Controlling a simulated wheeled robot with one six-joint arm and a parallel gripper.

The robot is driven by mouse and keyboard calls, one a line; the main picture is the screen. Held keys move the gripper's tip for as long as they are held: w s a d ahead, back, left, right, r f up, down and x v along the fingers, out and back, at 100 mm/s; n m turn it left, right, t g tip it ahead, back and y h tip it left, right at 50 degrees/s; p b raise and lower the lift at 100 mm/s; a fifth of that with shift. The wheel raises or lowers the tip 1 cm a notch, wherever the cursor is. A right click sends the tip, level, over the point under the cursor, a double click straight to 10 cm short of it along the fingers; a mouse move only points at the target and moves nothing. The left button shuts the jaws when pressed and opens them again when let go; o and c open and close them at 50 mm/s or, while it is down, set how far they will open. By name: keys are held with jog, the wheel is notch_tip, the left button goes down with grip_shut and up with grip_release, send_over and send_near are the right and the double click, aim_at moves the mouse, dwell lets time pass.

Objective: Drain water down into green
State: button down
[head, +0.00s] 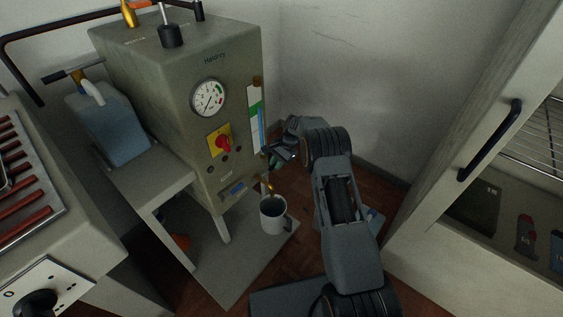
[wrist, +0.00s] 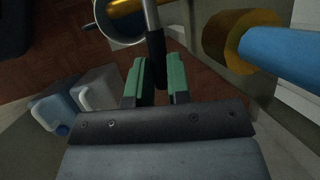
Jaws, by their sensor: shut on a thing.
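The grey boiler cabinet (head: 200,110) carries an upright sight gauge (head: 254,113) at its right front edge, a pale strip with a green band and blue water in the tube. The exact water level against the green is too small to tell. In the wrist view the blue tube (wrist: 285,50) meets a brass fitting (wrist: 228,38). My gripper (head: 277,158) is by the cabinet's lower right. Its green fingers (wrist: 159,82) are shut on the black grip of the drain valve lever (wrist: 155,55). A brass spout (head: 267,187) hangs over a white mug (head: 272,218).
A dial gauge (head: 208,98) and red knob (head: 223,143) are on the cabinet front. A blue water jug (head: 108,130) stands on the left shelf. Containers (wrist: 75,100) stand on the floor. An open-fronted cabinet (head: 480,140) bounds the right side.

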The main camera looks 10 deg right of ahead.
jog(key=shift+w+a+n, duration=0.2)
jog(key=shift+a+n, duration=0.05)
jog(key=shift+n, duration=0.25)
jog(key=c, duration=1.1)
grip_release()
jog(key=p+v, duration=0.1)
jog(key=v, duration=0.3)
jog(key=p+v, duration=0.2)
jog(key=v, duration=0.3)
jog(key=p+v, duration=0.1)
jog(key=v, duration=0.3)
jog(key=shift+w+d+r, duration=0.15)
jog(key=shift+w+r, duration=0.15)
jog(key=shift+r, duration=0.05)
